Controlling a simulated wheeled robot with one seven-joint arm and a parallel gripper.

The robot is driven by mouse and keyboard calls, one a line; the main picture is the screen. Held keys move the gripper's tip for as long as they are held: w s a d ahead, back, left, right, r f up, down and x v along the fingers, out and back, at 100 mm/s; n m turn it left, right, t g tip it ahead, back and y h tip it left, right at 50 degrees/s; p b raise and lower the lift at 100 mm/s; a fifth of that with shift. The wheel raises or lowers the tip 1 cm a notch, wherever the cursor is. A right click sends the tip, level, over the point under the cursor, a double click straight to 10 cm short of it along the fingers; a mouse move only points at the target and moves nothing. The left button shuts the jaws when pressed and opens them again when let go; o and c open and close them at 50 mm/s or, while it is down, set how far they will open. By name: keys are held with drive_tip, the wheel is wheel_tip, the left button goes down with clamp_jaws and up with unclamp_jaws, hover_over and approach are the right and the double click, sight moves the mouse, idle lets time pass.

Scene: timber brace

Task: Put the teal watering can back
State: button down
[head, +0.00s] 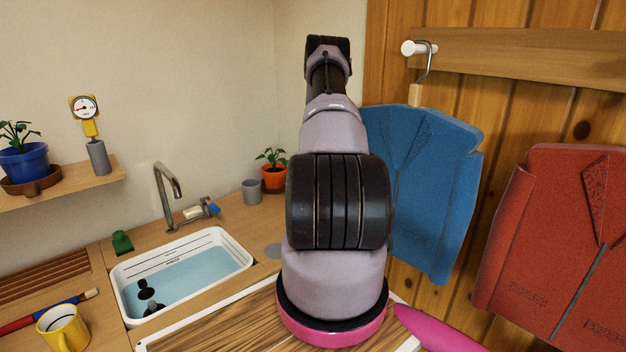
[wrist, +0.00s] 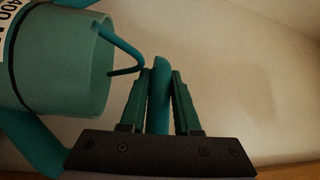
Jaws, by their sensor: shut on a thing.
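The teal watering can (wrist: 62,62) shows in the wrist view, its round body at the left, lying sideways in the picture, with a dark band and part of a white label. My gripper (wrist: 160,78) is shut on a teal bar of it, which looks like its handle and stands between the two fingers. In the head view my arm rises in the middle and hides the gripper and the can.
A white basin of water (head: 237,265) is sunk in the counter, with a tap (head: 161,191) behind it. A grey cup (head: 252,192) and an orange plant pot (head: 274,179) stand at the back. A blue jacket (head: 435,190) hangs right of my arm. A yellow mug (head: 64,332) stands front left.

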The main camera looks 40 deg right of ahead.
drive_tip(key=shift+f, duration=2.3)
drive_tip(key=shift+f, duration=0.15)
drive_tip(key=c, duration=0.6)
unclamp_jaws()
